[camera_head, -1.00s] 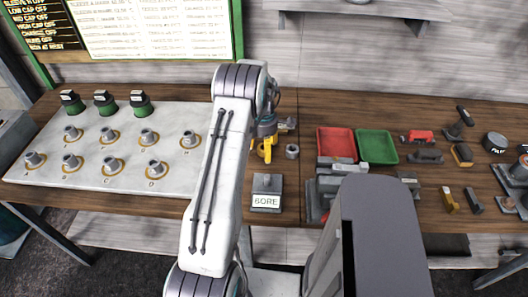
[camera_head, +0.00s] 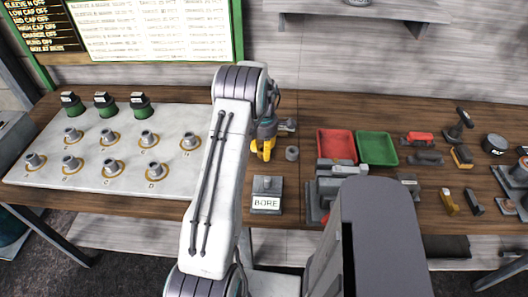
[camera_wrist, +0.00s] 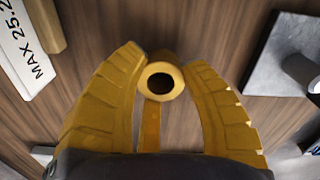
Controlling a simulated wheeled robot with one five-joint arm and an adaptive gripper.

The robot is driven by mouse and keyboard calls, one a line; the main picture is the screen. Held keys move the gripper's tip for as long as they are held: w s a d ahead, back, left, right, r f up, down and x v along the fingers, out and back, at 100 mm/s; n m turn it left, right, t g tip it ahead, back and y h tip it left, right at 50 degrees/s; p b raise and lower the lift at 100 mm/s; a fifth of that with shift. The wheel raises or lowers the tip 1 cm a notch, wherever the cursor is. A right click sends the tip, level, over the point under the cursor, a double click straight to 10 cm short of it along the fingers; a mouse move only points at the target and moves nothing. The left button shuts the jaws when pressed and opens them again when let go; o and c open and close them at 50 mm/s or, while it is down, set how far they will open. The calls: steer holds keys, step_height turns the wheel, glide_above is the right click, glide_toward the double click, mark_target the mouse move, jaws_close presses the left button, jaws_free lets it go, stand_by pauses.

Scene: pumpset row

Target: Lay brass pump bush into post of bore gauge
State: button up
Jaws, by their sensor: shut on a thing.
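In the wrist view the brass pump bush (camera_wrist: 160,82) sits between the two yellow fingers, its round open end facing the camera. My gripper (camera_wrist: 162,76) is shut on it; the fingers touch it from both sides. In the head view my gripper (camera_head: 264,148) is over the wooden bench, behind the bore gauge (camera_head: 266,188). The gauge is a grey block with a short post on top and a front label reading BORE. The bush is apart from the post. The bush cannot be made out clearly in the head view.
A pale slab (camera_head: 110,185) with several grey posts in brass-coloured rings lies left. A grey ring (camera_head: 292,153) lies right of my gripper. Red (camera_head: 337,143) and green (camera_head: 377,147) trays stand further right. The wrist view shows a MAX 25.2 label (camera_wrist: 22,50) and a grey plate (camera_wrist: 278,62) with a cylinder.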

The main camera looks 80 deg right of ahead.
steer(key=shift+r, duration=0.1)
stand_by(0.4)
steer(key=shift+r+p, duration=0.9)
steer(key=shift+r, duration=0.8)
step_height(320, 180, up, 8)
steer(key=r+b, duration=0.1)
steer(key=b, duration=0.1)
glide_above(268, 178)
steer(key=shift+f, duration=0.25)
steer(key=shift+f, duration=0.15)
steer(key=shift+f+b, duration=2.3)
steer(key=shift+f, duration=0.4)
steer(key=shift+f, duration=0.2)
steer(key=shift+f+b, duration=1.15)
